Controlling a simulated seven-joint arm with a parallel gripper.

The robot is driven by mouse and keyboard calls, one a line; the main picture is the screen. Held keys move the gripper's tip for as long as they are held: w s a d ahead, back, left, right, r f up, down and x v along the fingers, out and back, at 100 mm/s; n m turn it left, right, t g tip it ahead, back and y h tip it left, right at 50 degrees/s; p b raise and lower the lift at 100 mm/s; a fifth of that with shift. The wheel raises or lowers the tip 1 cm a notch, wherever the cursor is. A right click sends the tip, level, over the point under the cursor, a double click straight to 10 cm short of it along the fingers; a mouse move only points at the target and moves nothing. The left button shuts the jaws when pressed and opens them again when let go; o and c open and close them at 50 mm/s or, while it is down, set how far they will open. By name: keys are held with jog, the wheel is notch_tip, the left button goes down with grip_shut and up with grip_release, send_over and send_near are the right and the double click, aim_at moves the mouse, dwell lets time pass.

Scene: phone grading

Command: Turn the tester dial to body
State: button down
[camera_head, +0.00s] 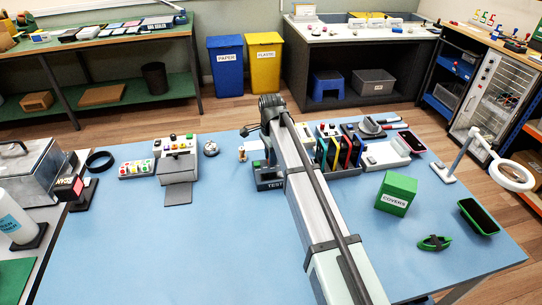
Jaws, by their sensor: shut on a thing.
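The tester (268,184), a dark unit with a TEST label on its front, stands on the blue table mat near the middle of the head view. My arm reaches over it from the bottom of the picture and covers its right part. The tester's dial and its setting cannot be made out. The dark end of my arm is just above and behind the tester. My gripper's fingers are hidden behind the arm, so neither their opening nor any contact with the dial shows.
To the right are a rack of coloured tools, a green COVERS box (396,193), a phone (478,216) and a ring lamp (511,174). The mat's front left is clear.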

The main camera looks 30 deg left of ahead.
jog(key=shift+m, duration=1)
jog(key=c, duration=0.9)
grip_release()
jog(key=shift+c, duration=0.2)
jog(key=shift+r, duration=0.15)
notch_tip(320, 180, up, 14)
jog(key=shift+f, duration=0.2)
